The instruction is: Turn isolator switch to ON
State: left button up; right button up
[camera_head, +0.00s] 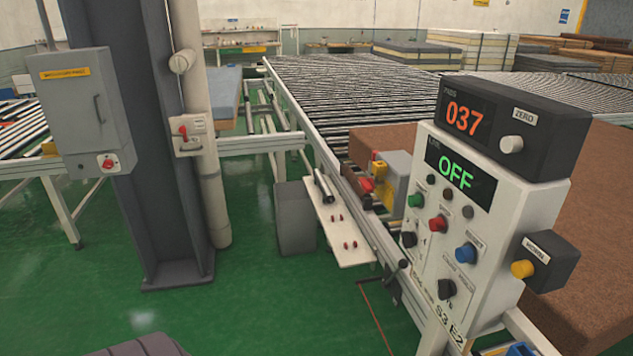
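A grey electrical cabinet (77,112) with a yellow label is mounted at the left of a dark steel column. A red rotary switch (108,163) sits at its lower right corner; its marking is too small to read. A smaller pale switch box (188,144) with a red handle (183,131) is fixed by a pale pipe on the column. I cannot tell which of the two is the isolator. The control panel (478,220) at the right shows a green OFF display (456,178). Neither of my grippers is in view.
The panel's orange display (464,120) reads 037; several buttons and knobs sit below. A roller conveyor (345,90) runs behind, with a brown mattress (607,200) at right. A dark bin (295,217) stands on the green floor (265,300). Floor in front is mostly clear.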

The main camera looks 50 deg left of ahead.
aim_at(369, 186)
jog(key=u, duration=1.25)
